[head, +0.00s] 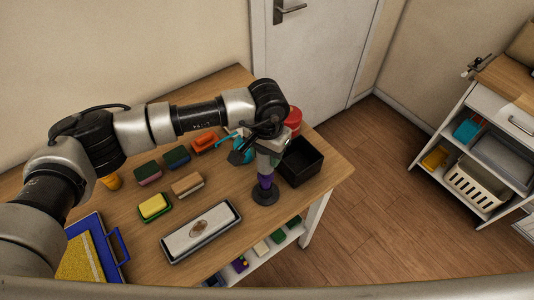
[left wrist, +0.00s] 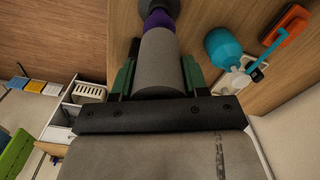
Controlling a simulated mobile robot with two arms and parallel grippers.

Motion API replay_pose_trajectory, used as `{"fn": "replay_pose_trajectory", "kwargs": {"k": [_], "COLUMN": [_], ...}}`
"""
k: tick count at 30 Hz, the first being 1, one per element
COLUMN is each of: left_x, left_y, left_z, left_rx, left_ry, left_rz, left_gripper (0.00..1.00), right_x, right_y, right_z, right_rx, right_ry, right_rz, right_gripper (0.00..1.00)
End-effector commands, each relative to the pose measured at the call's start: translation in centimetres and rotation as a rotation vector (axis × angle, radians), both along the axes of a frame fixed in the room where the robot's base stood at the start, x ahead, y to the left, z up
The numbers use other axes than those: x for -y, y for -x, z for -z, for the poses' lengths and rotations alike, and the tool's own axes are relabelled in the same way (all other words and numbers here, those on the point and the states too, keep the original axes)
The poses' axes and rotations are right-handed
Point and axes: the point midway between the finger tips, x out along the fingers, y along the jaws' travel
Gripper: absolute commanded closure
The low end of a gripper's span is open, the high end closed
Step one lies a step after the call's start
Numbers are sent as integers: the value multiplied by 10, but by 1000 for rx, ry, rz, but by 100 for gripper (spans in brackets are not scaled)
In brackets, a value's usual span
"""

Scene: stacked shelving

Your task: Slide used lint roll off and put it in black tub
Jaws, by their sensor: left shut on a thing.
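The used lint roll (left wrist: 158,62) is a grey cylinder between the green fingers of my left gripper (left wrist: 157,78) in the left wrist view. In the head view, my left gripper (head: 268,148) is shut on the roll from above. A purple holder (head: 266,181) on a round black base (head: 265,195) stands upright on the table below it. The roll lines up with the purple part, which shows beyond its lower end; I cannot tell how much is inside the roll. The black tub (head: 312,172) stands just right of the holder and looks empty. My right gripper is not in view.
A teal bottle (left wrist: 223,47) and red container (head: 293,118) stand close behind the gripper. Several brushes and sponges, including a yellow one (head: 154,205), lie to the left. A long white-topped tray (head: 200,232) lies in front. The table's right edge is beyond the tub.

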Motion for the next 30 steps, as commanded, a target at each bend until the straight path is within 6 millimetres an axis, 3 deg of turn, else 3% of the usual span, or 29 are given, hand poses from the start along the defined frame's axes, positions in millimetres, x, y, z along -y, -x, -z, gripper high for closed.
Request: {"fn": "replay_pose_trajectory", "kwargs": {"k": [30], "left_x": [0], "left_y": [-1], "left_z": [-52], "left_rx": [1], "left_ry": [1], "left_rz": [-1], "left_gripper": [78], "right_x": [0], "right_y": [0], "right_z": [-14], "right_rx": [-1], "right_ry": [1], "right_rz": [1], "right_gripper": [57]}}
